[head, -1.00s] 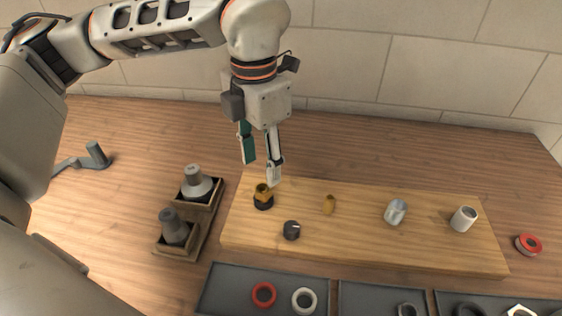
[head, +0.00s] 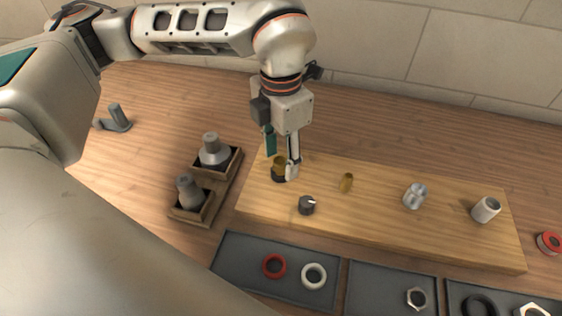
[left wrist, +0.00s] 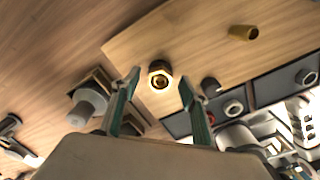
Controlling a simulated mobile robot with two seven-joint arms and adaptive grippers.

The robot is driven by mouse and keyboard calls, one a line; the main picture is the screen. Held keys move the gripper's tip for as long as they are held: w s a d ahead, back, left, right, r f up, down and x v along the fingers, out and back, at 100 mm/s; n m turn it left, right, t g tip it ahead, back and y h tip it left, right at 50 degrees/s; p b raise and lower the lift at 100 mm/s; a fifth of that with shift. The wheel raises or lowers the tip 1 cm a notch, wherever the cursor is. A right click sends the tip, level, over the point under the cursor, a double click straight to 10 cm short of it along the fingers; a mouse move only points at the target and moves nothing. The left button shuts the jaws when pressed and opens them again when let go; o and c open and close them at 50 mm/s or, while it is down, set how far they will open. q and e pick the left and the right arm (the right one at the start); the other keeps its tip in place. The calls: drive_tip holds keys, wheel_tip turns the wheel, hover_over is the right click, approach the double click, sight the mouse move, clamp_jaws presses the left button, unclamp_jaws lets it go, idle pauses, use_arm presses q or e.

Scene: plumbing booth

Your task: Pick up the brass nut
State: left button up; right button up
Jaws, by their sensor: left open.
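The brass nut (head: 279,161) sits on a dark round base near the left end of the wooden board (head: 400,238). In the left wrist view the brass nut (left wrist: 160,76) shows end-on, with a hole in its middle. My left gripper (head: 281,158) points down at the nut, its fingers partly covering it in the head view. In the left wrist view the open fingers of my left gripper (left wrist: 159,77) stand on both sides of the nut, with gaps between. I cannot tell whether either finger touches it. My right gripper is not in view.
Grey fittings (head: 214,152) sit in wooden holders to the left. Dark trays (head: 235,262) with rings lie in front.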

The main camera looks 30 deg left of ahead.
use_arm(q)
drive_tip(key=c, duration=1.2)
drive_tip(key=shift+r, duration=0.15)
